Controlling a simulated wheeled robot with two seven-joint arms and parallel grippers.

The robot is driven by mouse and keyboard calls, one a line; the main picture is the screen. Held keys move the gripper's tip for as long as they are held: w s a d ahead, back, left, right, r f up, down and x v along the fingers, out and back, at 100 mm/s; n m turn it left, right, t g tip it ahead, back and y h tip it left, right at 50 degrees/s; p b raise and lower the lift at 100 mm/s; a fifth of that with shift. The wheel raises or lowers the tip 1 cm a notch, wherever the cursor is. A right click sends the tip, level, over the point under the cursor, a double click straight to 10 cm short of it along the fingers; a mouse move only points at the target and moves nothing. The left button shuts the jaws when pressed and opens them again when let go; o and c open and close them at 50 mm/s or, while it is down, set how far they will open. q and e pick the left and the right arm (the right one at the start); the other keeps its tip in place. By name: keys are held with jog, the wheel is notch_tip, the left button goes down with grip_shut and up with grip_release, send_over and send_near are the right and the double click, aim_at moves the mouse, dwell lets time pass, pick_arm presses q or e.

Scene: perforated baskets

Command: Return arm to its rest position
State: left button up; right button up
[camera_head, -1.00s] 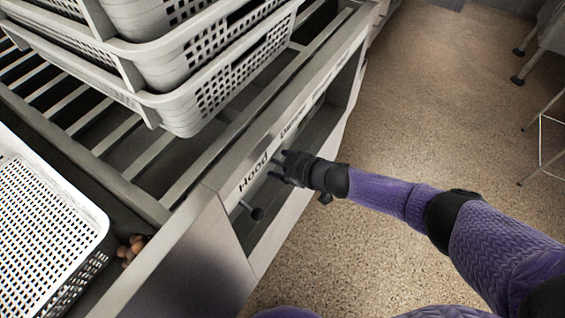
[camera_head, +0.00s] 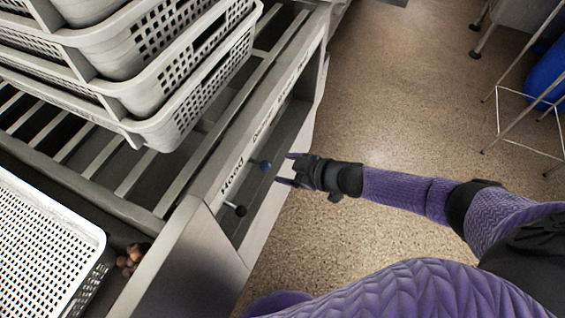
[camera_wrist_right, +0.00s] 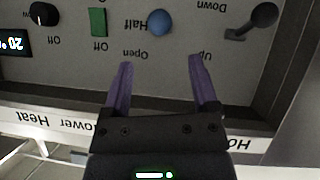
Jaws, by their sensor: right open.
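My right gripper (camera_head: 285,170) is open and empty, in front of the side of the slatted metal counter in the head view. In the right wrist view its two purple fingers (camera_wrist_right: 160,85) are apart with nothing between them. They point toward a control panel (camera_wrist_right: 125,65) with a blue knob (camera_wrist_right: 159,23), a green switch (camera_wrist_right: 97,22), a black knob (camera_wrist_right: 43,13) and a lever with a dark ball (camera_wrist_right: 264,15). In the head view the blue knob (camera_head: 265,166) is just left of the fingertips, apart from them. My left gripper is out of view.
Stacked grey perforated baskets (camera_head: 185,110) stand on the slatted counter (camera_head: 150,176). A white perforated basket (camera_head: 88,236) is at the lower left, beside small brown round items (camera_head: 128,262). Open speckled floor (camera_head: 400,110) lies right of the counter. A wire-legged stand (camera_head: 528,96) is at upper right.

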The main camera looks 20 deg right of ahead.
jog(key=s+d+f+m+g+h+p, duration=0.1)
jog(key=s+d+f+m+h, duration=0.2)
jog(key=s+f, duration=0.45)
jog(key=s+d+f+m+g+h+p, duration=0.1)
jog(key=s+d+f+m+g+h, duration=0.15)
jog(key=s+f, duration=0.45)
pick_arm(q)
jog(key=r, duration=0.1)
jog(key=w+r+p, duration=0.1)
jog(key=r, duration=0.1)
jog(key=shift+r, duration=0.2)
pick_arm(e)
jog(key=s+f+m+g+h, duration=0.2)
jog(key=s+g, duration=0.4)
jog(key=s, duration=2.1)
jog(key=shift+s+d+f+h, duration=0.25)
jog(key=shift+d+f+h, duration=0.1)
jog(key=shift+d+f, duration=0.05)
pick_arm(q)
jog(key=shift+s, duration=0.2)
pick_arm(e)
jog(key=shift+g, duration=0.25)
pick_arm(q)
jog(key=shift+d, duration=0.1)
pick_arm(e)
jog(key=shift+c, duration=0.3)
